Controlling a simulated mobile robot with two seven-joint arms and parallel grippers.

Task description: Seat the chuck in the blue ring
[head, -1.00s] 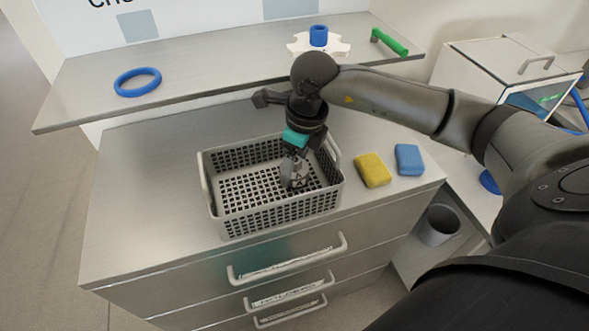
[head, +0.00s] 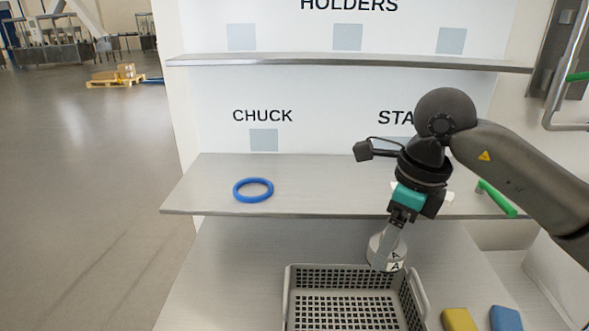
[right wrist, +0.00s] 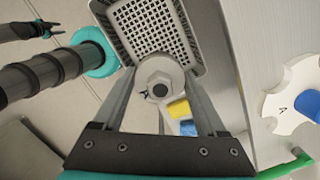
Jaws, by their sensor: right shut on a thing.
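The blue ring (head: 253,190) lies flat on the lower shelf, at its left part, below the CHUCK label. My right gripper (head: 385,250) is shut on the chuck (head: 387,254), a pale metal round piece with a letter A on it. It holds the chuck above the back edge of the basket, lower than the shelf and to the right of the ring.
A grey basket (head: 290,300) stands on the counter below. A yellow sponge (head: 460,320) and a blue sponge (head: 505,318) lie right of it. A white star-shaped plate (right wrist: 281,112) and a green-handled item (head: 497,199) are on the shelf's right part. The shelf around the ring is clear.

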